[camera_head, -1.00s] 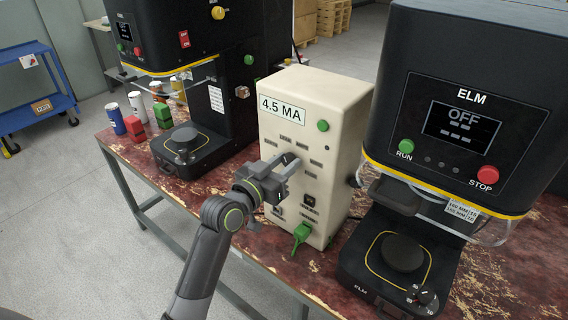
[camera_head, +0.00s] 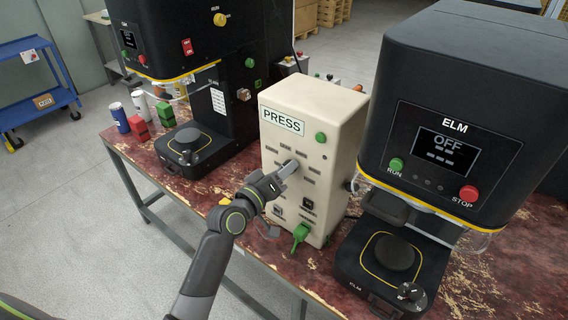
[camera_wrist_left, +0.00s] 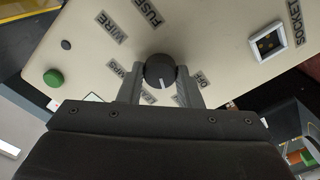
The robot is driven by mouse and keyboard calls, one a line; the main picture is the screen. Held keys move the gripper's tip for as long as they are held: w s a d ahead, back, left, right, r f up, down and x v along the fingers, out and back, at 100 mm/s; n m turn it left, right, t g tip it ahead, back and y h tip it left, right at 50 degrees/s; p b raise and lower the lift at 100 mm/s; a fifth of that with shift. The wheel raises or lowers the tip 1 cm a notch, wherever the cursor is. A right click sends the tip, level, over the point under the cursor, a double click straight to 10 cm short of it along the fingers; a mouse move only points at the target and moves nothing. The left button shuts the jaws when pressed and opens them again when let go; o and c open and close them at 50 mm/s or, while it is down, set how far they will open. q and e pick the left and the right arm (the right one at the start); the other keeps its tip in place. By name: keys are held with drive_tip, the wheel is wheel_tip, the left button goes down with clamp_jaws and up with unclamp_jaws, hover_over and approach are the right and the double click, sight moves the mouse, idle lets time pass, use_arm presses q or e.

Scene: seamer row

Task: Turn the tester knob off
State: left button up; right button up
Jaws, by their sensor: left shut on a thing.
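The tester is a cream box (camera_head: 335,125) in the middle of the bench in the head view. Its display (camera_head: 283,121) reads PRESS. My left gripper (camera_head: 292,164) reaches its front face from the lower left. In the left wrist view, its two fingers (camera_wrist_left: 160,84) are shut on the dark round tester knob (camera_wrist_left: 159,68), one on each side. A white pointer line on the knob points toward the bottom of that picture. Labels ring the knob; the OFF label (camera_wrist_left: 201,79) lies to the right. In the head view the gripper mostly hides the knob. My right gripper is out of view.
A black ELM seamer (camera_head: 450,100) stands close at the right, its screen reading OFF. Another black seamer (camera_head: 232,100) stands at the left, with cans (camera_head: 119,117) nearby. A green part (camera_head: 300,236) juts from the tester's lower front. The bench front is worn red.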

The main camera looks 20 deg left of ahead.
use_arm(q)
drive_tip(key=shift+f+n+p, duration=0.1)
drive_tip(key=shift+n+p, duration=2.7)
drive_tip(key=shift+n, duration=3.1)
drive_tip(key=o, duration=1)
drive_tip(key=shift+c, duration=0.2)
drive_tip(key=b+v, duration=0.3)
drive_tip(key=v, duration=1.4)
drive_tip(key=shift+s, duration=0.2)
